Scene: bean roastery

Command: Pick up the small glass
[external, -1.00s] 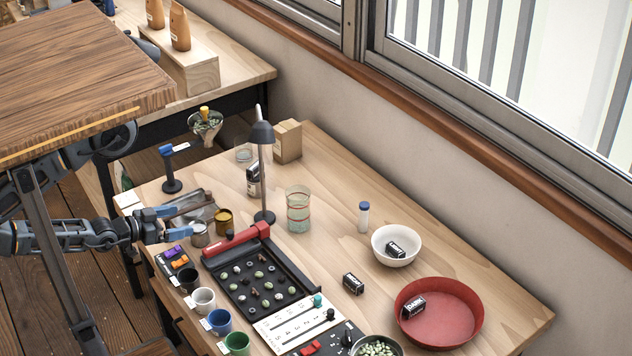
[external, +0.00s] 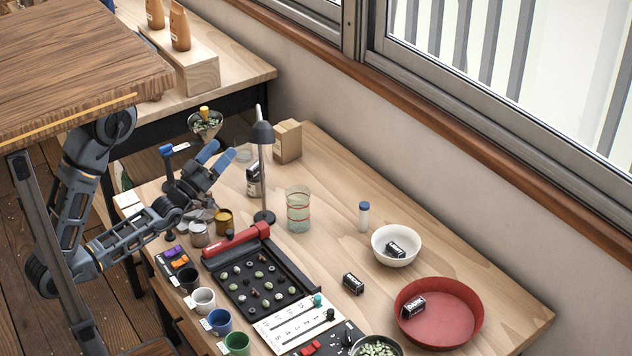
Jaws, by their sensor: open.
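A small clear glass (external: 243,153) stands at the far end of the table, left of the cardboard box, and is faint against the wood. A taller greenish glass (external: 298,212) with red bands stands nearer the middle. My gripper (external: 221,151) has its blue fingers spread, with nothing visible between them. In the picture its fingertips lie just left of the small glass. I cannot tell the exact gap in depth.
A black lamp (external: 262,135) and a dark labelled jar (external: 253,181) stand just right of my gripper. A blue-topped stand (external: 168,165) is to its left. A cardboard box (external: 288,141) is behind. Clear tabletop lies around the capped vial (external: 364,216).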

